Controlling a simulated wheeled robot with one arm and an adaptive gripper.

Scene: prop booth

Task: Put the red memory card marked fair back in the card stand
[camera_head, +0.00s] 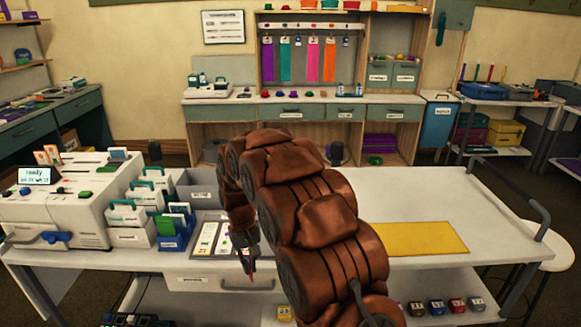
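My gripper (251,266) hangs, pointing down, at the front edge of the white worktable, in front of a drawer. A tiny red sliver (252,276) shows at its fingertips. It is too small to tell whether it is the red memory card or whether the fingers are shut on it. No "fair" marking can be read. Left of my gripper stand several small white card holders (130,237) and a blue one (170,243) with green and white cards in it. I cannot tell which of these is the card stand. My brown arm hides the middle of the table.
A flat tray with pale strips (207,240) lies just left of my gripper. A white machine (78,222) with a screen fills the table's left end. A yellow mat (427,239) lies at right, with clear tabletop around it. Grey handrails (537,209) edge the right side.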

